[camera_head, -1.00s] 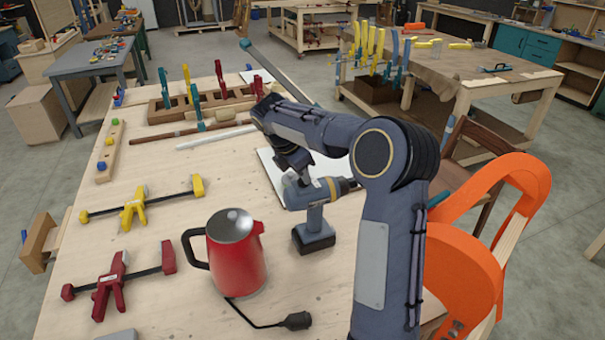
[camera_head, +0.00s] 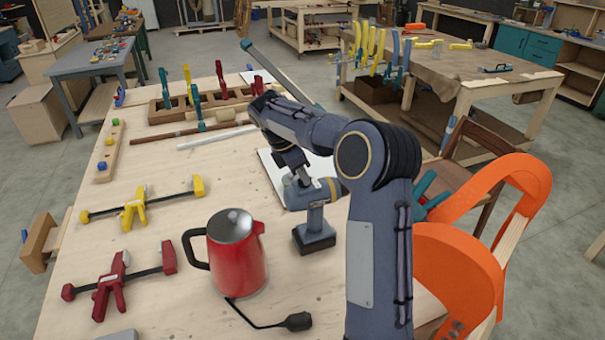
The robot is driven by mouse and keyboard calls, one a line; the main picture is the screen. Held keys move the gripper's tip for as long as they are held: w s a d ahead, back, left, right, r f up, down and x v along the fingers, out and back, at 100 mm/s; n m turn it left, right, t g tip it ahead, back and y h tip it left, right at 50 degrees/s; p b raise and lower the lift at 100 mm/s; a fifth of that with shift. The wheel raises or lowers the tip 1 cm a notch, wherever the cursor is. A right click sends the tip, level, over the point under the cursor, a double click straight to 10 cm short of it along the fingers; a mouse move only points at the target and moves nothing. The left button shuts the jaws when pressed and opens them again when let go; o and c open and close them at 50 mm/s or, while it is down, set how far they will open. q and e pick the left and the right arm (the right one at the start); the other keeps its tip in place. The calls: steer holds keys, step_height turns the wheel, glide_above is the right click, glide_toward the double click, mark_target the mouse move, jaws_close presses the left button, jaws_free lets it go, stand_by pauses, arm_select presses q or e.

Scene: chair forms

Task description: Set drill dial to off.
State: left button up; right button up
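The drill (camera_head: 315,222) stands upright on its battery base on the wooden workbench, right of the red kettle. It is blue-grey, with its chuck pointing right. My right arm reaches in from the lower right and bends down over it. My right gripper (camera_head: 297,174) is at the upper rear of the drill, touching or very near it. Its fingertips are small and partly hidden, so I cannot tell whether they are open or shut. The dial cannot be made out. My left gripper is not in view.
A red kettle (camera_head: 237,252) with a trailing cord stands just left of the drill. Yellow (camera_head: 134,208) and red (camera_head: 110,285) clamps lie at the left. A white sheet (camera_head: 270,172) lies behind the drill. An orange chair form (camera_head: 455,270) stands right of my arm.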

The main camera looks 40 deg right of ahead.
mark_target(292, 190)
steer(key=o, duration=0.5)
steer(key=shift+c, duration=0.2)
steer(key=s+v, duration=0.1)
steer(key=v, duration=0.6)
steer(key=shift+w+r, duration=0.45)
steer(key=shift+w, duration=0.1)
steer(key=shift+s+a+b, duration=0.1)
steer(key=shift+a+b, duration=0.05)
steer(key=shift+b, duration=0.15)
steer(key=s+a+f+m+t+y+b, duration=0.1)
steer(key=s+a+f+m, duration=0.3)
steer(key=s, duration=0.5)
steer(key=s+a+f+m+t+y+b, duration=0.1)
steer(key=s+a+f+m+t+y, duration=0.2)
steer(key=s+a+m, duration=0.3)
steer(key=s+a+f+m+t+y+b, duration=0.2)
steer(key=s+a+f+m+t+y, duration=0.1)
steer(key=s+a, duration=0.7)
steer(key=s+f+m+y, duration=0.1)
steer(key=s+f+m, duration=0.1)
steer(key=s+m, duration=0.1)
steer(key=shift+s+f, duration=0.3)
steer(key=shift+s, duration=0.1)
